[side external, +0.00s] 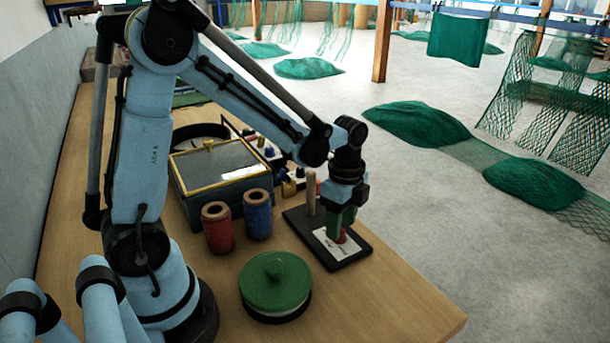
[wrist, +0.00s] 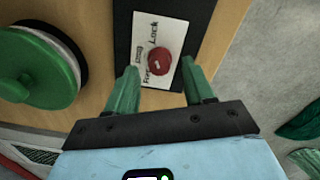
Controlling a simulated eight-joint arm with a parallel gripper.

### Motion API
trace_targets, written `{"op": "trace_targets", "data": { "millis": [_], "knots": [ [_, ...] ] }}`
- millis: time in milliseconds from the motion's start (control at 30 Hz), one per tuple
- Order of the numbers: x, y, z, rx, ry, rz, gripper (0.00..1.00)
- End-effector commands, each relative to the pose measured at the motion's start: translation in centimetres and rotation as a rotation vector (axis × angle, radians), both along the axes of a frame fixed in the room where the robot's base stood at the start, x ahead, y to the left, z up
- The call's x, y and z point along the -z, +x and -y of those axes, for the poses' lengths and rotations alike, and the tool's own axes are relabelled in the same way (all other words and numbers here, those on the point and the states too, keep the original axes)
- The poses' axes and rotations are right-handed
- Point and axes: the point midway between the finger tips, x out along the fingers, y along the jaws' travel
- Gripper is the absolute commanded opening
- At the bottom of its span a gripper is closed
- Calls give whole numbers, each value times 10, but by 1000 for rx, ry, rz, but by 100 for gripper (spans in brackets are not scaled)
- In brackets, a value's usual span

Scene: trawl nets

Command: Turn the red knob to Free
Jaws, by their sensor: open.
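The red knob (wrist: 157,60) sits on a white label plate (wrist: 146,45) on a dark board (wrist: 195,30). The plate reads "Lock" toward the top and "Free" lower down in the wrist view. A small pale mark shows on the knob; I cannot tell which word it points to. My gripper (wrist: 160,74) has green fingers, open, with the knob between or just beyond their tips and gaps on both sides. In the side external view, my gripper (side external: 342,221) points down over the knob (side external: 341,238), which the fingers partly hide.
A wooden peg (side external: 311,192) stands upright on the board beside my gripper. A round green lid (side external: 275,280), red spool (side external: 217,230), blue spool (side external: 257,215) and glass-topped box (side external: 218,165) stand nearby on the wooden table (side external: 400,310). The table's right edge is close to the board.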

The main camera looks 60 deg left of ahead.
Motion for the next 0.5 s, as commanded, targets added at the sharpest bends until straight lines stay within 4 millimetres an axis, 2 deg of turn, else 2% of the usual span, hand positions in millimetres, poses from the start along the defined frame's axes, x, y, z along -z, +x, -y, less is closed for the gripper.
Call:
{"op": "trace_targets", "data": {
  "millis": [200, 500],
  "knots": [
    [13, 0, 0, 0, 0, 0, 53],
    [14, -1, 0, 0, 0, 0, 53]
  ]
}}
